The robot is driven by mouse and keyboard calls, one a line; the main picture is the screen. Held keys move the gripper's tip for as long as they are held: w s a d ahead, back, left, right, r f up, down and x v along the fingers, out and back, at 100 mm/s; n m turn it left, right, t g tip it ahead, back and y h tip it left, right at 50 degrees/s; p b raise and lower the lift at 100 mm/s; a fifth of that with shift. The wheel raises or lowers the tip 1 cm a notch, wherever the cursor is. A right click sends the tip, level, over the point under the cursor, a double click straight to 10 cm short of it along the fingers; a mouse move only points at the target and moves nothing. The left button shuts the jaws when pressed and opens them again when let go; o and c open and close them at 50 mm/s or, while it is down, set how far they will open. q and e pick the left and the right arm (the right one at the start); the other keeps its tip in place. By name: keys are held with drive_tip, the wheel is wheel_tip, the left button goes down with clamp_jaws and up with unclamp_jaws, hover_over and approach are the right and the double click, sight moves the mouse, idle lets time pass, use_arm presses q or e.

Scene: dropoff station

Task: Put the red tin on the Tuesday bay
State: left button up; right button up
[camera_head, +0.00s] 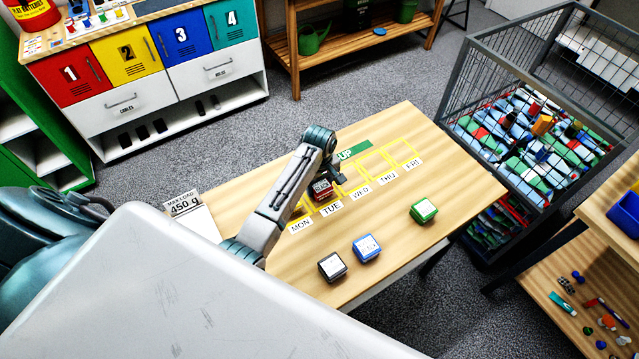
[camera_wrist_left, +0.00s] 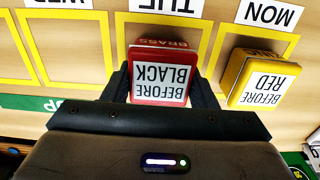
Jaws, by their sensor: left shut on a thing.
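The red tin (camera_head: 321,187), with a white label reading "BEFORE BLACK", is between the fingers of my left gripper (camera_head: 323,178). In the left wrist view the red tin (camera_wrist_left: 160,78) is gripped from both sides by the left gripper (camera_wrist_left: 161,88). It lies over the yellow outline of the Tuesday bay (camera_wrist_left: 207,35), behind the "TUE" card (camera_head: 331,209). I cannot tell whether it touches the table. A yellow tin (camera_wrist_left: 252,78) labelled "BEFORE RED" stands in the Monday bay beside it. My right gripper is out of view.
Black (camera_head: 332,266), blue (camera_head: 367,247) and green (camera_head: 423,211) tins stand on the front of the wooden table (camera_head: 465,185). The Wednesday, Thursday and Friday bays look empty. A sign reading "450 g" (camera_head: 184,204) is at the table's left. A wire cage (camera_head: 480,75) stands at the right.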

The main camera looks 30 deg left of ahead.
sight(320, 183)
use_arm(q)
drive_tip(key=shift+f, duration=0.1)
drive_tip(key=o, duration=0.8)
drive_tip(key=shift+o, duration=0.9)
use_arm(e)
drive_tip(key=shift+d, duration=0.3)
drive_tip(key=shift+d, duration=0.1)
use_arm(q)
wheel_tip(320, 183, up, 10)
drive_tip(key=b, duration=0.3)
drive_tip(key=shift+f+b, duration=0.15)
drive_tip(key=shift+b, duration=0.2)
drive_tip(key=shift+r+p, duration=0.85)
drive_tip(key=shift+r, duration=0.5)
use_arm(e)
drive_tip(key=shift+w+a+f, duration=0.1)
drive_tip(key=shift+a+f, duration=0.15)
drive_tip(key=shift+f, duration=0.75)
